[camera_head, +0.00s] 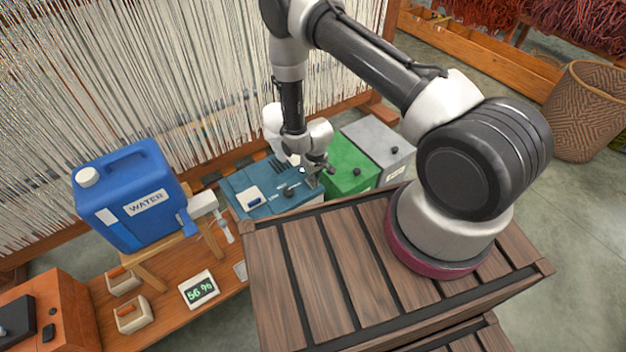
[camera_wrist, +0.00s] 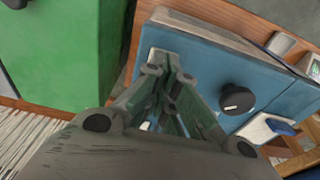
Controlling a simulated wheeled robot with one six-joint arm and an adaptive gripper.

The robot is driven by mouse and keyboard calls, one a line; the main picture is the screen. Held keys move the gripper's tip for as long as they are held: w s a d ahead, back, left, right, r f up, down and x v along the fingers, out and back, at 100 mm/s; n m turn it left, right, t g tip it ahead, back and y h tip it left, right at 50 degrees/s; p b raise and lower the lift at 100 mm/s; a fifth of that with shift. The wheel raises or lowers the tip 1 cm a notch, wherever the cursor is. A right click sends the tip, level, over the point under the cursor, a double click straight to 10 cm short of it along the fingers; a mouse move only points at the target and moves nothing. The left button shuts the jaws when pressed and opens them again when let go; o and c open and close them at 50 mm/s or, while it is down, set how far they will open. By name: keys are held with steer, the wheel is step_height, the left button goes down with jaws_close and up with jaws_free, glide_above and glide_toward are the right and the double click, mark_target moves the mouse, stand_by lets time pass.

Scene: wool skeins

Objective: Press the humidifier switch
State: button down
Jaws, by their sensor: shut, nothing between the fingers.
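The teal-blue box (camera_head: 240,184), which appears to be the humidifier, stands beyond the slatted wooden top. It also fills the right of the wrist view (camera_wrist: 205,60). Its face has a black knob (camera_wrist: 237,98) and a white plate with a blue piece (camera_wrist: 280,127). That plate also shows in the head view (camera_head: 250,197). Another white plate (camera_wrist: 152,57) lies behind my fingertips, mostly hidden, so I cannot tell whether it is the switch. My gripper (camera_wrist: 172,68) is shut and empty, pointing at the box face beside the knob. I cannot tell whether it touches.
A green box (camera_head: 345,165) and a grey box (camera_head: 377,142) stand right of the teal one. A blue water can (camera_head: 125,195) with a tap stands left. A display (camera_head: 199,290) reads 56 %. Hanging loom threads (camera_head: 130,80) close off the back.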

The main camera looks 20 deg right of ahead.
steer(key=shift+s+f, duration=0.25)
steer(key=shift+f, duration=0.05)
